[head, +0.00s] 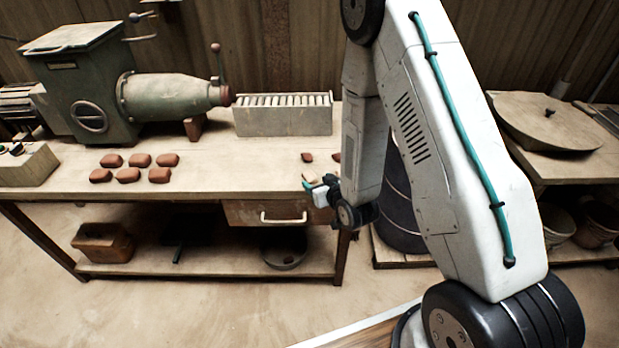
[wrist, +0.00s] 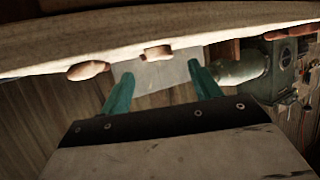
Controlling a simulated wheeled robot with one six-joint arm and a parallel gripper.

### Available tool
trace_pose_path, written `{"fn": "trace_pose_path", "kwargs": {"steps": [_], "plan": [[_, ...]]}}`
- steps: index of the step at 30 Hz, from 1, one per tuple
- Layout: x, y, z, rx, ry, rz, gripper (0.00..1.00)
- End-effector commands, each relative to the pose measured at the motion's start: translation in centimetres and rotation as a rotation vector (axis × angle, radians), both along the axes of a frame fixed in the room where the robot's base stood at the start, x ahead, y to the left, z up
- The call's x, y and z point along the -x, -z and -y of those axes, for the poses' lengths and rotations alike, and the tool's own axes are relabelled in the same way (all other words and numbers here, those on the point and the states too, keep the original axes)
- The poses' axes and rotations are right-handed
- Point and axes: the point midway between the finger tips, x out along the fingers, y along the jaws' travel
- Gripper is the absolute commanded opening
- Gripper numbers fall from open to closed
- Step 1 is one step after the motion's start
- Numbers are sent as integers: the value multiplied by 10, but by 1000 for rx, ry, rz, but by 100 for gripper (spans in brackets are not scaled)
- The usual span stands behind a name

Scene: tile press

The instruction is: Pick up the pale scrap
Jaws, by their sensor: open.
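A small pale patch, apparently the pale scrap (head: 309,176), shows on the bench just beyond my gripper (head: 312,187) in the head view. Its outline is partly covered by the fingers. In the wrist view my gripper (wrist: 160,88) has its two teal fingers apart, with nothing clearly held between them. That view is roughly upside down, with the bench top along the upper edge.
The bench top (head: 215,165) is clear between several red-brown clay pieces (head: 128,174) and my gripper. A small reddish piece (head: 307,157) lies behind the fingers. A grey slotted box (head: 283,120) and a green press (head: 130,95) stand at the back. A drawer handle (head: 284,219) sticks out below.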

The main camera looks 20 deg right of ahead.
Motion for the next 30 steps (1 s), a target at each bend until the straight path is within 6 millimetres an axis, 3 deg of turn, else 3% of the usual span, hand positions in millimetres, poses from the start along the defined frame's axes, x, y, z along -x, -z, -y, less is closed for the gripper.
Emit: {"fn": "trace_pose_path", "kwargs": {"steps": [8,16,17,22,30], "plan": [[-34,18,-5,1,0,2,63],[-37,20,-6,0,0,-1,63],[-37,20,-6,0,0,0,60],[-37,20,-5,0,0,0,15],[-37,20,-5,0,0,0,14]]}}
